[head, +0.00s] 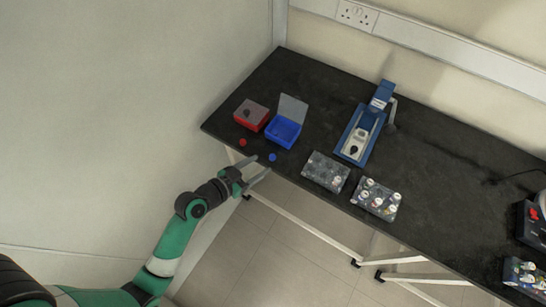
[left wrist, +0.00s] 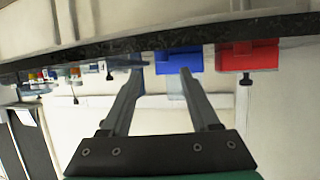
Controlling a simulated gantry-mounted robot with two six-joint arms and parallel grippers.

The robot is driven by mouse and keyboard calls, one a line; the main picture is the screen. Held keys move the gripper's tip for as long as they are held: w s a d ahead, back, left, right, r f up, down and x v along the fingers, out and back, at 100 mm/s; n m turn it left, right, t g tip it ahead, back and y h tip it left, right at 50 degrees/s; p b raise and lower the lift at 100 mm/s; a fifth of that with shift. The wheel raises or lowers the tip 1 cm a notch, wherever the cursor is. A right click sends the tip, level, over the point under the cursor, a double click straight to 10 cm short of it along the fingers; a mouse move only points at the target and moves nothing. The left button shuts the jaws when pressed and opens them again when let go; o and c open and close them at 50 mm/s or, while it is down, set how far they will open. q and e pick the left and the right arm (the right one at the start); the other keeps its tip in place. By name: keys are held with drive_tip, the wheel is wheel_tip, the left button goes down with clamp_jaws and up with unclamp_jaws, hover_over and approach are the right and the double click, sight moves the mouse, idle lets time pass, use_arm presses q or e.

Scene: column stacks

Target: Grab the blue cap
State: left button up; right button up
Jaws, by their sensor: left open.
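The blue cap (head: 273,157) is a small round piece on the black bench top, close to its front edge and in front of the open blue box (head: 284,130). My left gripper (head: 259,169) is open and empty at the bench's front edge, its fingertips just short of the cap and apart from it as far as I can tell. In the left wrist view the two fingers (left wrist: 161,70) are spread, with the blue box (left wrist: 180,62) beyond them; I cannot make out the cap there. My right gripper is not in view.
A red cap (head: 242,142) lies left of the blue cap, before a red box (head: 251,114). Two tube racks (head: 326,171) (head: 376,199) stand to the right, with a blue device (head: 362,131) behind. The bench (head: 450,190) has free room farther right.

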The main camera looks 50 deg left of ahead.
sight(272, 157)
use_arm(q)
drive_tip(key=shift+w+f, duration=0.15)
drive_tip(key=b+x, duration=0.1)
drive_tip(key=x, duration=0.4)
drive_tip(key=shift+w+a+b, duration=0.1)
drive_tip(key=shift+a+b, duration=0.05)
drive_tip(key=shift+b, duration=0.25)
clamp_jaws()
